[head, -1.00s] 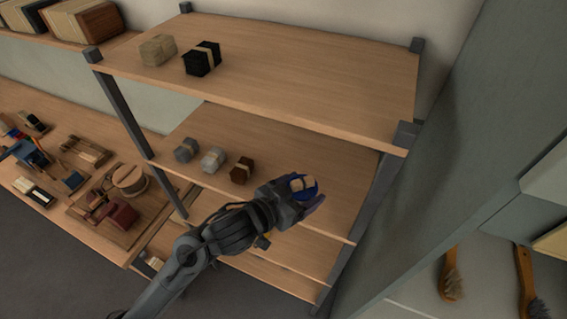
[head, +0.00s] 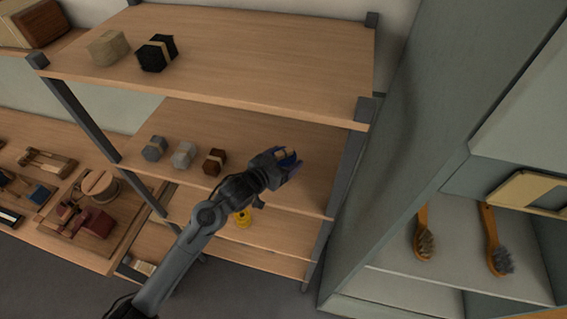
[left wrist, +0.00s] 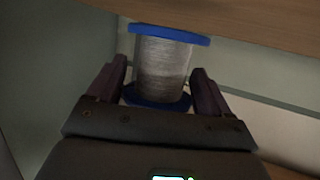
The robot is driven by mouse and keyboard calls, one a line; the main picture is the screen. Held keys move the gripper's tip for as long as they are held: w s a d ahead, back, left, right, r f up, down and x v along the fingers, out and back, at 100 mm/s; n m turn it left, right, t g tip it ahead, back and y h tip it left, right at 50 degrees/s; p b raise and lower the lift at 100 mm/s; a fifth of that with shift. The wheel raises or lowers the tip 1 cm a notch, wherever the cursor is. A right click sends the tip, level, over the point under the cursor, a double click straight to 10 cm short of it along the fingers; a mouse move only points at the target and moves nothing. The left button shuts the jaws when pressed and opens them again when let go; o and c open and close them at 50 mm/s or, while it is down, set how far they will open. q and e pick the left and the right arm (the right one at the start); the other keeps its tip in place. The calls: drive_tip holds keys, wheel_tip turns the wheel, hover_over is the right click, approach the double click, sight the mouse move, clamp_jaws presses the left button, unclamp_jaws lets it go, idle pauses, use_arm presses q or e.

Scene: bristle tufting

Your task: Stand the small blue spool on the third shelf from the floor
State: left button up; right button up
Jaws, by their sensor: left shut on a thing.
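The small blue spool (left wrist: 163,60) has blue end flanges and pale grey thread. It is held in my left gripper, whose two fingers (left wrist: 163,88) close on its sides in the left wrist view. In the head view my left gripper (head: 287,161) is over the right part of the shelf (head: 310,145) just under the top one, with the spool mostly hidden there. I cannot tell whether the spool touches the shelf. In the left wrist view a wooden board edge (left wrist: 235,28) runs behind and above the spool. My right gripper is not in view.
A grey, a pale and a brown bundle (head: 215,162) stand on that shelf, left of my gripper. A yellow object (head: 243,218) is on a lower shelf. The top shelf (head: 270,60) holds a beige and a black bundle (head: 157,53). A cabinet with brushes (head: 424,235) stands right.

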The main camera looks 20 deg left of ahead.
use_arm(q)
drive_tip(key=shift+f, duration=1.15)
drive_tip(key=shift+f, duration=0.1)
drive_tip(key=o, duration=1)
